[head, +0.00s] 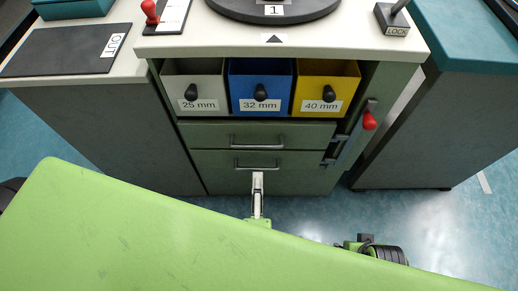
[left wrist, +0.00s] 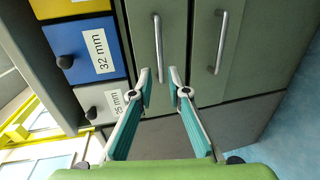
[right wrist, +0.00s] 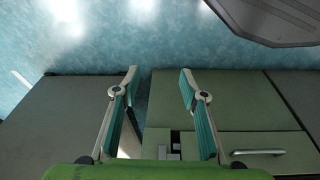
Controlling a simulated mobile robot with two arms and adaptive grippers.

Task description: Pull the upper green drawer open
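The upper green drawer (head: 200,132) is closed under the row of bins, and its bar handle (head: 257,142) is uncovered in the head view. My left gripper (head: 258,178) appears just in front of the drawers, below the lower handle in the picture. In the left wrist view the open fingers of my left gripper (left wrist: 160,75) point at the upper drawer's handle (left wrist: 157,45), one on either side of its near end. I cannot tell the remaining gap, and no grip shows. My right gripper (right wrist: 160,82) is open and empty, facing the cabinet's side edge and floor.
The lower green drawer (head: 215,175) is closed; its handle (head: 257,163) lies under the upper one. A red-knobbed lever (head: 368,121) with metal latch pieces stands right of the drawers. Grey, blue and yellow bins (head: 260,85) sit above. Floor is clear at right.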

